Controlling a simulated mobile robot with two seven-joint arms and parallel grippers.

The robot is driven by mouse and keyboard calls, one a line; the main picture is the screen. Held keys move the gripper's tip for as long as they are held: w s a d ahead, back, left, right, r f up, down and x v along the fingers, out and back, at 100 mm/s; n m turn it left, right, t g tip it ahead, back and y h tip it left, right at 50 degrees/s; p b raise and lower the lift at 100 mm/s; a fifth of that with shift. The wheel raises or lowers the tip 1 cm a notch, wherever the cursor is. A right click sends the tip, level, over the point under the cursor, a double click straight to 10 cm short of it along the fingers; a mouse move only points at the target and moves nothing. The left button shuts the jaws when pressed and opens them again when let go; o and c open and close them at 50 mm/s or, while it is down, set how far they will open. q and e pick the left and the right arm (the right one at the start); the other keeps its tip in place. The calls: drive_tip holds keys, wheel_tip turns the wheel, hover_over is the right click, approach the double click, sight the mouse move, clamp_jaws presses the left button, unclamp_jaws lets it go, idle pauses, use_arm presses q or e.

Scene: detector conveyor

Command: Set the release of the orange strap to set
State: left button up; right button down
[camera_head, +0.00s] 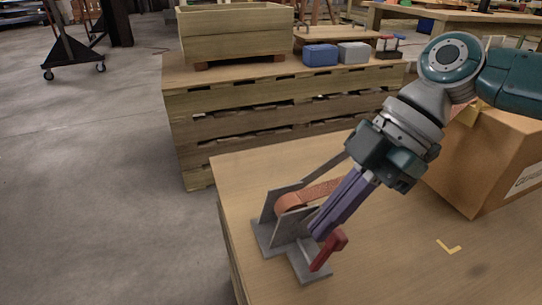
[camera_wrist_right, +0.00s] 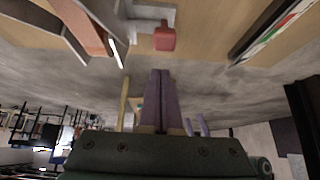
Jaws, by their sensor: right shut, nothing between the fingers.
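The orange strap (camera_head: 310,192) sits between the upright grey plates of a metal bracket (camera_head: 268,236) on the near table. In the right wrist view the strap (camera_wrist_right: 86,28) is at the upper left. A red release lever (camera_head: 329,250) stands up at a slant from the bracket's front foot; it also shows in the right wrist view (camera_wrist_right: 164,38). My right gripper (camera_head: 317,234) has purple fingers, closed together and empty, pointing down close beside the lever. In the right wrist view its fingertips (camera_wrist_right: 161,72) appear just below the red lever. I cannot tell whether they touch. My left gripper is out of view.
A cardboard box (camera_head: 490,160) stands on the table at the right, behind my right arm. A yellow corner mark (camera_head: 449,247) lies on the clear tabletop to the right. A pallet stack (camera_head: 270,105) with a wooden crate (camera_head: 236,36) stands beyond the table.

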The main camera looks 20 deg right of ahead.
drive_tip(key=shift+a+r, duration=0.1)
drive_tip(key=shift+r, duration=0.15)
drive_tip(key=a+r+p+v, duration=0.1)
drive_tip(key=p+v, duration=0.4)
drive_tip(key=v, duration=0.4)
drive_tip(key=shift+a+r, duration=0.15)
drive_tip(key=shift+a, duration=0.15)
idle(0.3)
